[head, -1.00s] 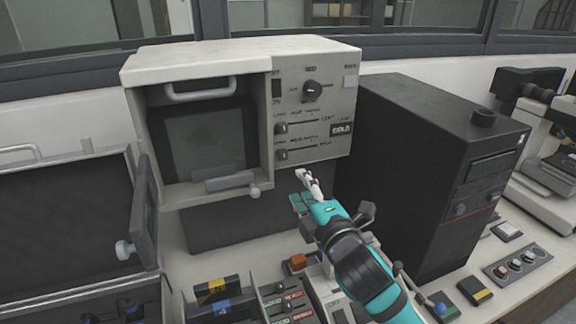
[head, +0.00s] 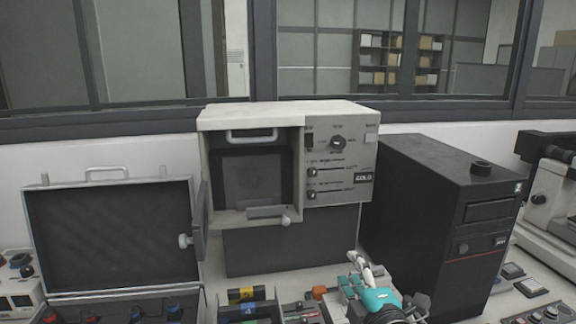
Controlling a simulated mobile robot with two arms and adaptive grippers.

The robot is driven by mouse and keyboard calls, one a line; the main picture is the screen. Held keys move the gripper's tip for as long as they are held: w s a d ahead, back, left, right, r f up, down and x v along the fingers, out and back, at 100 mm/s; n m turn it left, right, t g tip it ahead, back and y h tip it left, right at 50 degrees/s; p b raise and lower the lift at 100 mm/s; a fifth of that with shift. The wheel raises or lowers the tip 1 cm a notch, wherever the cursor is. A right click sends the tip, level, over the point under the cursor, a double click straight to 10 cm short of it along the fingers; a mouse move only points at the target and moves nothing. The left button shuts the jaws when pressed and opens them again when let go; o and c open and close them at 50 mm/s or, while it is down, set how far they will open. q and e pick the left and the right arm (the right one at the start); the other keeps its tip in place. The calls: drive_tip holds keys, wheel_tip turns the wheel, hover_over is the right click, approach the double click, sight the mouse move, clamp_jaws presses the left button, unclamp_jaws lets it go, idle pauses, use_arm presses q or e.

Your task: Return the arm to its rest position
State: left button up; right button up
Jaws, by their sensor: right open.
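My right gripper (head: 360,262) shows at the lower middle of the head view, with its teal wrist (head: 380,298) below it at the picture's bottom edge. It is open, and I see nothing held in it. It is in front of the dark panel under the white press unit (head: 250,112) and left of the black tower (head: 440,210). The press unit has a dark window, a knob and sliders. My left gripper is not in view.
An open black case (head: 110,235) stands at the left. Small boxes with yellow and blue labels (head: 247,295) and an orange block (head: 319,292) lie on the bench near my gripper. A microscope (head: 550,190) stands at the far right. Windows line the back.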

drive_tip(key=s+d+f+m+g+h, duration=0.15)
drive_tip(key=s+f+m+g, duration=0.35)
drive_tip(key=f, duration=0.5)
drive_tip(key=s+d+f+m+g+h, duration=0.1)
drive_tip(key=s+d+f+m+g, duration=0.15)
drive_tip(key=s+f+m, duration=0.4)
drive_tip(key=s+d+f+m+g, duration=0.25)
drive_tip(key=s+f, duration=0.35)
drive_tip(key=s, duration=0.3)
drive_tip(key=s+d+f+m+g, duration=0.1)
drive_tip(key=s+f+m+g, duration=0.25)
drive_tip(key=s+f, duration=0.4)
wheel_tip(320, 180, down, 24)
drive_tip(key=s+g, duration=0.2)
drive_tip(key=s, duration=0.1)
drive_tip(key=s+d+f, duration=0.3)
drive_tip(key=s+f, duration=1.3)
drive_tip(key=shift+s+f+n+g, duration=0.3)
drive_tip(key=shift+s+n+g, duration=0.05)
drive_tip(key=shift+n, duration=0.1)
drive_tip(key=shift+h, duration=0.25)
